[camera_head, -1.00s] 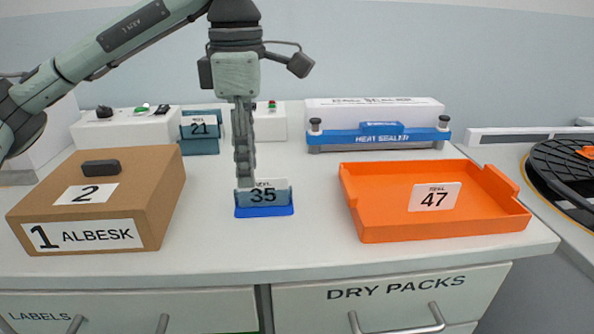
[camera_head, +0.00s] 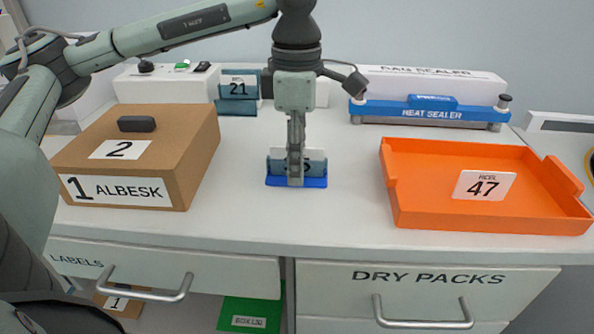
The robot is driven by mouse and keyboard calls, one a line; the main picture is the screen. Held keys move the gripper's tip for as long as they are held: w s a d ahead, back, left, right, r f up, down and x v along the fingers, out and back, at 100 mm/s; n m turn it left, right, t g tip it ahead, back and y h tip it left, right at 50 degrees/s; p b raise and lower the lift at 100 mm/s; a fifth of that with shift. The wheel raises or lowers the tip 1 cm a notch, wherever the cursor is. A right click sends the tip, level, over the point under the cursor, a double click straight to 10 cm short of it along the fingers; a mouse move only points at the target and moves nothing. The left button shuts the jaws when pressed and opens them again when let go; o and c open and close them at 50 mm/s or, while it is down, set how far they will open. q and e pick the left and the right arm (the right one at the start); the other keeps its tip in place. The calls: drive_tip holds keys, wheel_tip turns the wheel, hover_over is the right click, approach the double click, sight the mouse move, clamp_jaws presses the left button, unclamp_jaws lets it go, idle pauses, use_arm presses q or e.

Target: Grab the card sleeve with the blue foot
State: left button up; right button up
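The card sleeve with the blue foot (camera_head: 316,167) stands upright on the white worktop in the middle of the camera_head view. It is a grey-blue sleeve holding a white card, and its foot is a flat blue base. My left gripper (camera_head: 295,178) points straight down at it. One finger crosses the front of the sleeve and hides most of the number, with its tip close to the blue foot. The other finger is hidden behind, so I cannot tell whether the fingers press on the sleeve. My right gripper is out of view.
A brown box (camera_head: 195,160) marked ALBESK stands left, and an orange tray (camera_head: 430,216) with card 47 right. Behind are a teal-footed sleeve (camera_head: 237,107) with card 21 and a blue heat sealer (camera_head: 430,112). The worktop in front of the blue-footed sleeve is clear.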

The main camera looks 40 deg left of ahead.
use_arm(q)
clamp_jaws()
drive_tip(key=shift+r, duration=0.1)
idle(0.3)
